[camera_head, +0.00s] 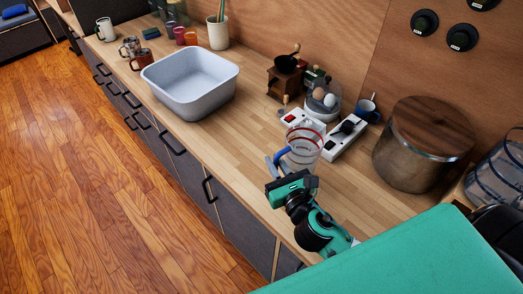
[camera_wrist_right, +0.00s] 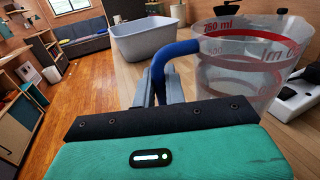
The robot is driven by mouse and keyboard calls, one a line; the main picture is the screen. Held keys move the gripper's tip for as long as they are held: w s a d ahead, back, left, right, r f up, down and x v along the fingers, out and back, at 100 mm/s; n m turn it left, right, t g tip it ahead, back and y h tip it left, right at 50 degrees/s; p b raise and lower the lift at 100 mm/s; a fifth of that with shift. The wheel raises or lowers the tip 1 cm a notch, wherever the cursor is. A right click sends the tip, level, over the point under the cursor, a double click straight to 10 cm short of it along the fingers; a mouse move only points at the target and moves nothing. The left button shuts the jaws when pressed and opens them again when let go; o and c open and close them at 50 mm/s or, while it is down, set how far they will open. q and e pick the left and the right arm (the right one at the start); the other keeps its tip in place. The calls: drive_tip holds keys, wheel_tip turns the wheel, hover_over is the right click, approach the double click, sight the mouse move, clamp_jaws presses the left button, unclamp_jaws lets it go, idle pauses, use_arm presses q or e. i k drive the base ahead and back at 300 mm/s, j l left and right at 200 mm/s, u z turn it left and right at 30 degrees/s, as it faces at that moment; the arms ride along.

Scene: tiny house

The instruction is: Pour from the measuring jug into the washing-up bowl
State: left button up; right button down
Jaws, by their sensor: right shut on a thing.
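The measuring jug (camera_head: 304,148) is clear with red markings and a blue handle. My right gripper (camera_head: 279,160) is shut on its handle and holds it upright over the counter. In the right wrist view the jug (camera_wrist_right: 250,65) stands at the right, its blue handle (camera_wrist_right: 160,65) between the fingers (camera_wrist_right: 160,90). I cannot tell whether it touches the counter or what is in it. The washing-up bowl (camera_head: 185,99), pale grey and rectangular, stands on the counter farther back to the left, apart from the jug. It also shows in the right wrist view (camera_wrist_right: 140,47). My left gripper is not in view.
A white power strip (camera_head: 335,142) lies just right of the jug. A coffee grinder (camera_head: 284,82), egg dome (camera_head: 322,100) and wooden-lidded pot (camera_head: 410,160) stand along the wall. Mugs (camera_head: 130,45) stand beyond the bowl. The counter (camera_head: 235,130) between jug and bowl is clear.

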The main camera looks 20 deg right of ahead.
sight(193, 83)
drive_tip(key=i+j+z, duration=0.4)
drive_tip(key=j, duration=0.2)
drive_tip(key=i+j+z, duration=0.15)
drive_tip(key=j, duration=0.2)
drive_tip(key=i+j+z, duration=0.2)
drive_tip(key=j, duration=0.2)
drive_tip(key=j+z, duration=0.2)
drive_tip(key=j, duration=0.15)
drive_tip(key=i, duration=0.05)
